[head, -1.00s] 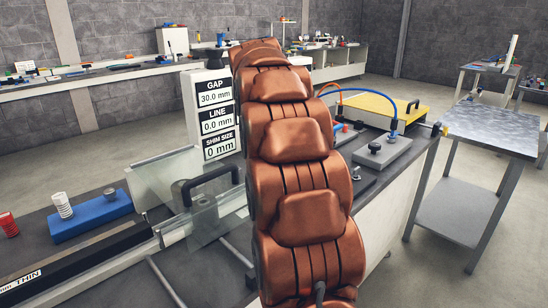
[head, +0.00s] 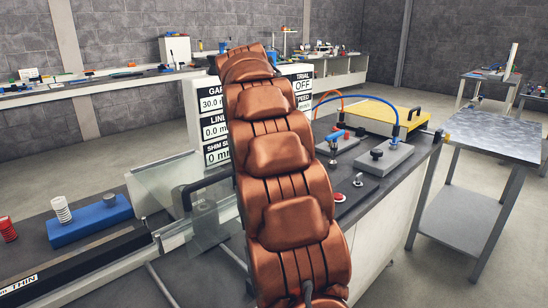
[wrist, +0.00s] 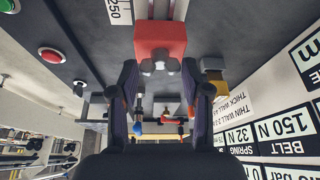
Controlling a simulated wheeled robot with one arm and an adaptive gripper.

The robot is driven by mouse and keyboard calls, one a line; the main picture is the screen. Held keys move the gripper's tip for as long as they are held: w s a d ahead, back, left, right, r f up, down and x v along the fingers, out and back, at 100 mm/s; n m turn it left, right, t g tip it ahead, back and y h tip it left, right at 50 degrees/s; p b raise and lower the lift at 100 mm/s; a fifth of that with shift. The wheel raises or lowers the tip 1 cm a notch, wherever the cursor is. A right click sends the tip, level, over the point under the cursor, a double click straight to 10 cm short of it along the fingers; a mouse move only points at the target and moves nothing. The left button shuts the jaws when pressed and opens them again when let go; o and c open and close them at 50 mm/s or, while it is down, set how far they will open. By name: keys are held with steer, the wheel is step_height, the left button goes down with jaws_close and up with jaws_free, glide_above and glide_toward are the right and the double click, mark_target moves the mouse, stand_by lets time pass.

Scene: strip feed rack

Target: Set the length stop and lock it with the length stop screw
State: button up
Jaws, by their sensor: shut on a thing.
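My gripper (wrist: 160,66) shows in the wrist view, with its two dark fingers on either side of a red block (wrist: 160,40), which appears to be the length stop. The block sits on a pair of rails by a white scale (wrist: 119,11) marked 250. In the head view my arm hides the gripper and the block.
A green button (wrist: 8,6) and a red button (wrist: 52,55) are at the left in the wrist view. A sign board (wrist: 285,120) stands at the right. In the head view, a blue-handled device (head: 335,145) and a black-knobbed plate (head: 383,158) stand right of my arm.

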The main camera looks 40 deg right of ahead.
steer(key=o, duration=1.2)
steer(key=shift+c, duration=0.2)
steer(key=shift+r, duration=0.15)
steer(key=v, duration=0.7)
steer(key=shift+a+r, duration=0.1)
steer(key=shift+a, duration=0.05)
